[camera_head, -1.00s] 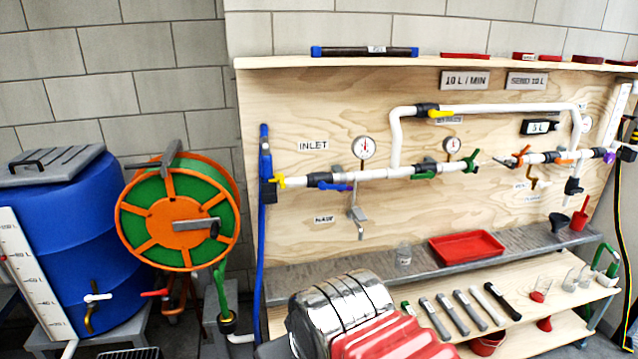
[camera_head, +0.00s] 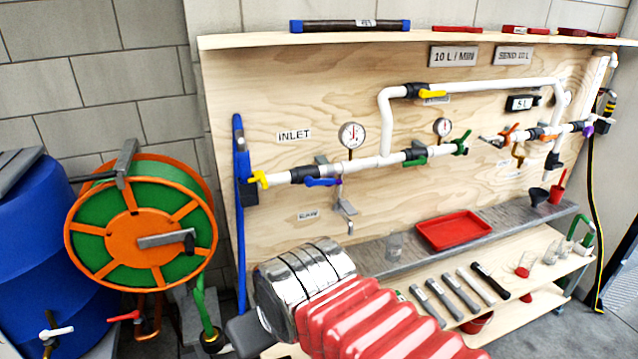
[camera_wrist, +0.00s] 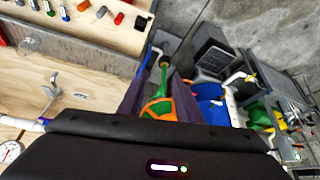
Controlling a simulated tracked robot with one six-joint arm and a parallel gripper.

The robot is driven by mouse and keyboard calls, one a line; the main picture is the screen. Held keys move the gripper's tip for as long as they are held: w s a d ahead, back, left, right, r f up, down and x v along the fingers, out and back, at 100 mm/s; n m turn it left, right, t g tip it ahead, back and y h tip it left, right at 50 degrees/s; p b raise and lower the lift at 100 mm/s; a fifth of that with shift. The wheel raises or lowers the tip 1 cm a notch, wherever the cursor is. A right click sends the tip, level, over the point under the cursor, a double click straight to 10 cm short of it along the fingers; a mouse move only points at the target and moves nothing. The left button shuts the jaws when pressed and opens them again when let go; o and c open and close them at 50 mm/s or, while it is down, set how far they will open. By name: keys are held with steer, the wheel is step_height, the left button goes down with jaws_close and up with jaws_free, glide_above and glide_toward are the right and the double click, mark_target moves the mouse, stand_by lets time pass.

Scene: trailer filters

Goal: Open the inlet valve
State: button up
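The INLET label (camera_head: 294,135) is on the plywood panel (camera_head: 230,90), above the left end of a white pipe. On that pipe are a yellow handle (camera_head: 258,179) at the far left and a blue lever (camera_head: 322,182) lying along the pipe beside a black fitting (camera_head: 305,174). I cannot tell which of these is the inlet valve's handle. My gripper (camera_wrist: 160,80) shows in the wrist view with its two dark fingers apart and nothing between them. It points down past the panel toward the floor, away from both handles.
A green and orange hose reel (camera_head: 140,235) and a blue barrel (camera_head: 40,260) stand left of the panel. A pressure gauge (camera_head: 351,134) and a hook-like tap (camera_head: 345,208) stick out near the inlet pipe. A grey shelf with a red tray (camera_head: 455,230) runs below.

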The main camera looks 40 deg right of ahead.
steer(key=shift+o, duration=0.5)
steer(key=shift+d, duration=0.1)
